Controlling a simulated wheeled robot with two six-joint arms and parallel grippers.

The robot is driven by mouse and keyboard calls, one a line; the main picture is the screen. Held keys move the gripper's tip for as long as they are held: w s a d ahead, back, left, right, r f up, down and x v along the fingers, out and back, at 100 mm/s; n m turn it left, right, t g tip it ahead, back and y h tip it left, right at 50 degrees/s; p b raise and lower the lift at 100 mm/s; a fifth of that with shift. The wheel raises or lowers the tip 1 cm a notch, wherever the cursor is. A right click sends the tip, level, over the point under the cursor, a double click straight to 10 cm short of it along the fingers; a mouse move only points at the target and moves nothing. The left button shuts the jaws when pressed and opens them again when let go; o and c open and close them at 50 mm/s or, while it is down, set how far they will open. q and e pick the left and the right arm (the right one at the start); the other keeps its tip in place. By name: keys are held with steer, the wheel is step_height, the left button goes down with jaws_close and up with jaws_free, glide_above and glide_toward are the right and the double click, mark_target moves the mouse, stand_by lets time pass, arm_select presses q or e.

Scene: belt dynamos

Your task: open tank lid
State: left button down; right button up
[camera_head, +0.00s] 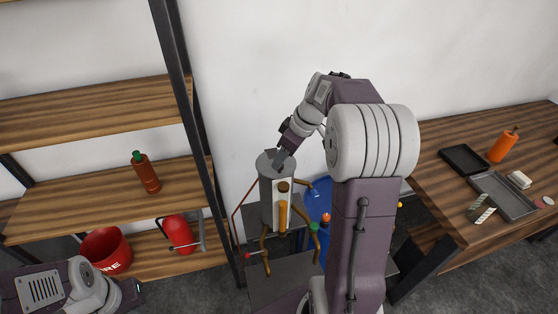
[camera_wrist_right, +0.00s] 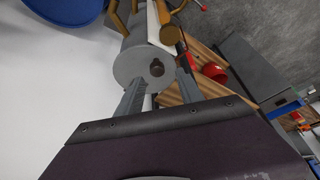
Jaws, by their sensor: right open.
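The tank is a grey upright cylinder (camera_head: 266,203) with a round, flat grey top, the lid (camera_head: 265,160). The lid also shows in the right wrist view (camera_wrist_right: 132,68), with a small dark brown round feature (camera_wrist_right: 157,68) that could be a knob or a hole. My right gripper (camera_head: 281,159) points down at the lid. In the right wrist view its two fingers (camera_wrist_right: 159,92) are spread apart, with the dark feature in line between them. I cannot tell whether the fingertips touch the lid. My left arm shows at the lower left, without its gripper.
Brown pipes (camera_head: 283,210) with coloured knobs stand close in front of the tank. A blue round object (camera_head: 319,196) is behind them. A wooden shelf (camera_head: 90,184) is at left, with a red bucket (camera_head: 106,252) below. A wooden table (camera_head: 452,185) with trays is at right.

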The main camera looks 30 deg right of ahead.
steer(key=f, duration=0.3)
steer(key=shift+w+d+f, duration=0.1)
steer(key=shift+w, duration=0.3)
steer(key=shift+a, duration=0.2)
steer(key=shift+c, duration=0.3)
jaws_close()
stand_by(0.6)
